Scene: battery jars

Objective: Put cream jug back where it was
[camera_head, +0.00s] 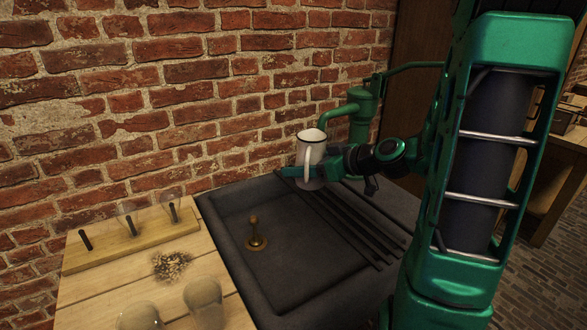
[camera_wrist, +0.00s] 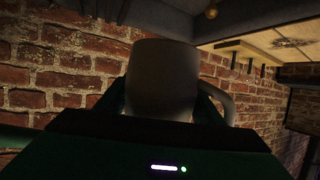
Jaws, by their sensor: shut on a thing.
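The cream jug (camera_head: 313,152) is white with one handle, and in the head view it is roughly upright above the back of the dark sink. My gripper (camera_head: 305,175) is shut on the jug, its green fingers around the lower body. In the wrist view the jug (camera_wrist: 163,78) fills the middle, with its handle (camera_wrist: 218,98) to the right. No mark shows where the jug stood before.
A green tap (camera_head: 362,118) stands close behind the jug. The dark sink (camera_head: 290,285) holds a small brass piece (camera_head: 256,236); its ribbed drainer is right. The wooden counter (camera_head: 85,290) at left bears a pegged board (camera_head: 105,250), clear glass jars (camera_head: 205,300) and a dark crumb patch (camera_head: 171,265).

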